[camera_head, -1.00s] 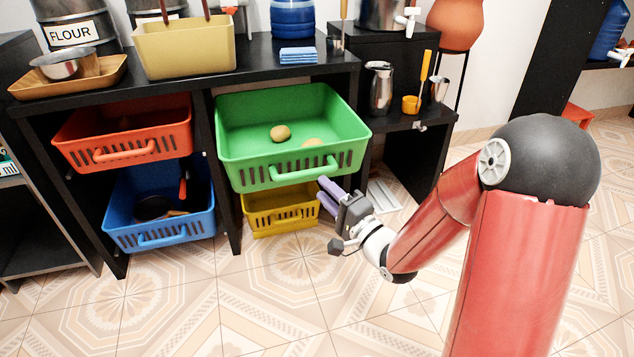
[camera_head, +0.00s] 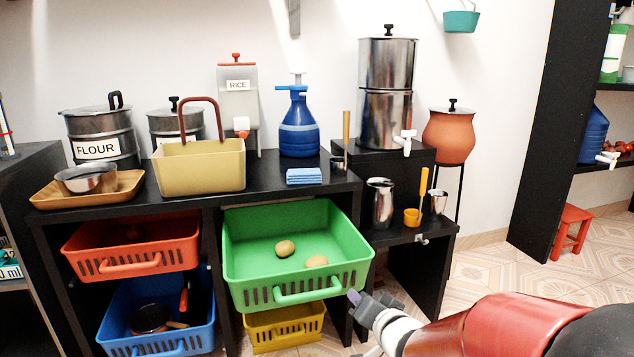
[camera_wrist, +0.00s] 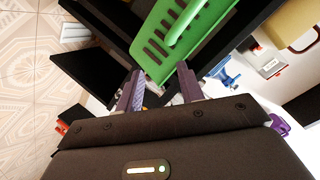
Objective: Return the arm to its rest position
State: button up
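My gripper (camera_head: 362,300) is at the lower right of centre in the head view, just beyond the front right corner of the green basket (camera_head: 345,240). In the wrist view my gripper (camera_wrist: 160,85) shows two purple fingers spread apart with nothing between them. The green basket (camera_wrist: 180,35) lies past the fingertips there, apart from them as far as I can tell. My red arm reaches in from the lower right of the head view.
The green basket is pulled out and holds two potatoes (camera_head: 285,248). Red (camera_head: 135,250), blue (camera_head: 150,315) and yellow (camera_head: 285,328) baskets sit in the black shelf. A side table (camera_head: 415,232) carries a jug (camera_head: 380,203) and cups. Open floor lies at right.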

jog(key=s+d+r+n+g+h+p, duration=0.1)
jog(key=s+d+r+g+h+p, duration=0.1)
jog(key=s+d+r, duration=0.3)
jog(key=s+d+r+n+g+h+p, duration=0.1)
jog(key=s+r+g+h, duration=0.15)
jog(key=s, duration=0.45)
jog(key=s+r+n+g+p, duration=0.2)
jog(key=s+n+g, duration=0.1)
jog(key=s, duration=1)
jog(key=shift+a+r+y, duration=0.25)
jog(key=shift+r+y, duration=0.1)
